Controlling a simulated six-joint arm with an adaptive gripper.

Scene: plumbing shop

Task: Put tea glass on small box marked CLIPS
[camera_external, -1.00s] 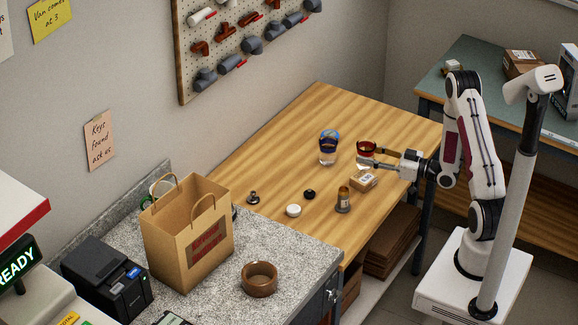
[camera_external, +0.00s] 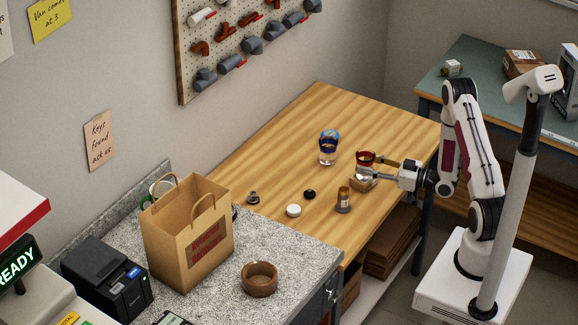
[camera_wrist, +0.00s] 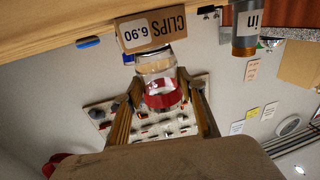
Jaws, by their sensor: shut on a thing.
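The tea glass, clear with a dark red band at its rim, is held upright between the two fingers of my gripper (camera_external: 373,167). It shows in the external view (camera_external: 365,157) and, upside down, in the wrist view (camera_wrist: 161,97), between the fingertips (camera_wrist: 160,86). The small cardboard box marked CLIPS (camera_wrist: 152,28), with 6.90 on it, is at the glass's base end in the wrist view. In the external view the box (camera_external: 361,186) is below the glass and partly hidden by my gripper. I cannot tell whether the glass touches the box.
A glass with a blue band (camera_external: 328,152) stands behind to the left, a blue item beyond it. A small cylinder (camera_external: 343,200) stands at the table's front, near the box. A white disc (camera_external: 293,210) and small dark parts lie left. The wooden table's (camera_external: 265,160) back left is clear.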

